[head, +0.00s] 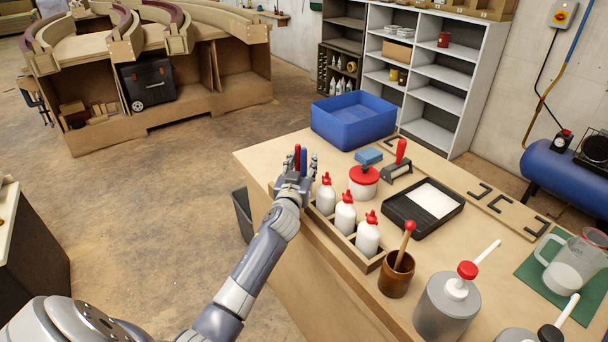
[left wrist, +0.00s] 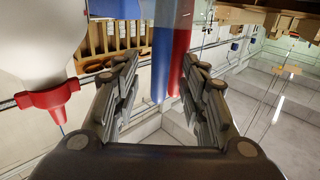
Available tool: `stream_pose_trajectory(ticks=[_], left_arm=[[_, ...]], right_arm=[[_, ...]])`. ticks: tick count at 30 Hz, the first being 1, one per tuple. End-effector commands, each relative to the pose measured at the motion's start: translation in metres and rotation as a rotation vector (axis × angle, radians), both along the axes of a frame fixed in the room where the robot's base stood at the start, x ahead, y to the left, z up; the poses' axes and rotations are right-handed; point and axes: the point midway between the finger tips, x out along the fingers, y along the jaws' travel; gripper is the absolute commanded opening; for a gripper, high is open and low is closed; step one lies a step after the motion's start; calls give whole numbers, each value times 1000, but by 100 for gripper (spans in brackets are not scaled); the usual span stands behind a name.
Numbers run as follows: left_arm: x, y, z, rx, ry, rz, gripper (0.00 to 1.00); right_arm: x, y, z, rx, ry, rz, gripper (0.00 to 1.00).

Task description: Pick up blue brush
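The blue brush shows as an upright blue handle (head: 304,156) at the table's left edge, close beside a red handle (head: 297,152). My left gripper (head: 296,172) is at these handles and hides their lower parts in the head view. In the left wrist view, the fingers (left wrist: 162,100) are spread wide apart. The blue handle (left wrist: 161,60) and the red handle (left wrist: 181,50) run side by side in the gap between them. Neither handle looks clamped. The bristles are not seen. My right gripper is not in view.
White bottles with red caps (head: 345,215) stand in a wooden rack close to the left gripper. A red-lidded tub (head: 363,182), a blue bin (head: 353,121), a black tray (head: 402,226) and a brown cup (head: 396,276) are also on the table (head: 270,150).

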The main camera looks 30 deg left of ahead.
Motion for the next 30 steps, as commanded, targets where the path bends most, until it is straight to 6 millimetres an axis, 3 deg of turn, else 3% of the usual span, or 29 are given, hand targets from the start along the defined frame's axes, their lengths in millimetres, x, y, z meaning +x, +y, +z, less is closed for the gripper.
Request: stream_pose_trajectory(ticks=[6, 11, 12, 23, 30], left_arm=[[0, 0, 0, 0, -1, -1, 40], [0, 0, 0, 0, -1, 0, 3], [0, 0, 0, 0, -1, 0, 0], [0, 0, 1, 0, -1, 0, 0], [0, 1, 21, 3, -5, 1, 0]], right_arm=[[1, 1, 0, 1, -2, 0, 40], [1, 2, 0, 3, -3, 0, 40], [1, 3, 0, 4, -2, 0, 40], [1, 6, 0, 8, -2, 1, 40], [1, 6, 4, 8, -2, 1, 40]])
